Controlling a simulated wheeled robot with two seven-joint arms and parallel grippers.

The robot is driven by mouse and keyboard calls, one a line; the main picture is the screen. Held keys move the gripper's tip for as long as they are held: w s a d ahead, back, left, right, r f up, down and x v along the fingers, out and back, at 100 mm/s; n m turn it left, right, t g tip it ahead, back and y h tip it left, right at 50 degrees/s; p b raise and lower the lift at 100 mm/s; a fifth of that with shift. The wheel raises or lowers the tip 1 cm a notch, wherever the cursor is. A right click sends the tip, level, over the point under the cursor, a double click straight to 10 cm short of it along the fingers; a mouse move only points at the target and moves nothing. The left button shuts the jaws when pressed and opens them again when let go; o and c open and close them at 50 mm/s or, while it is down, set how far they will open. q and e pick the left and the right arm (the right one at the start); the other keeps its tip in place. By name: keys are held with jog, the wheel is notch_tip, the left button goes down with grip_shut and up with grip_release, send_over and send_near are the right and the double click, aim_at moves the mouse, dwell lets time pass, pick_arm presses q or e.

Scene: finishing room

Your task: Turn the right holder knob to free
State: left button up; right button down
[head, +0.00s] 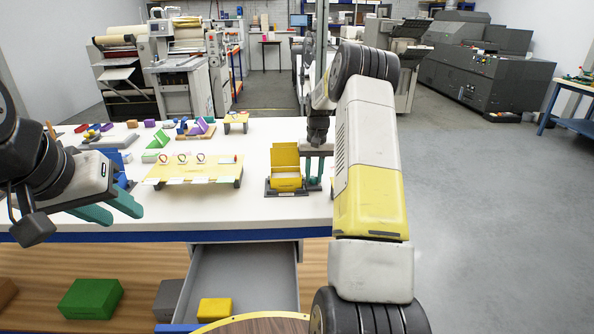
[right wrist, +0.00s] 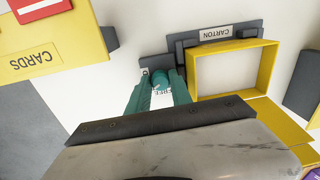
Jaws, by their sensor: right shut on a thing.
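The right holder is a yellow open frame (head: 285,182) on a dark base at the table's right end. It also shows in the right wrist view as a yellow frame (right wrist: 268,66) beside a plate marked CARTON (right wrist: 215,33). My right gripper (head: 315,182) points down just right of the frame. In the right wrist view its teal fingers (right wrist: 160,92) are closed around the small teal knob (right wrist: 160,78) on the holder's dark base. A label, apparently FREE, shows partly between the fingers. The knob's pointing direction is mostly hidden. My left gripper (head: 112,208) is open and empty over the table's left front.
A yellow board (head: 195,172) with rings and tags stands left of the holder. Below, an open drawer (head: 243,280) holds a yellow box (head: 214,309). A green box (head: 91,298) sits left.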

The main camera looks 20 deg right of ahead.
aim_at(314, 177)
jog(key=n, duration=0.6)
jog(key=shift+n, duration=0.3)
jog(key=n, duration=0.5)
jog(key=shift+w+d, duration=0.1)
jog(key=shift+n, duration=0.4)
jog(key=c, duration=1.4)
grip_release()
jog(key=shift+c, duration=0.2)
jog(key=shift+w+r, duration=0.15)
jog(key=shift+r, duration=3.8)
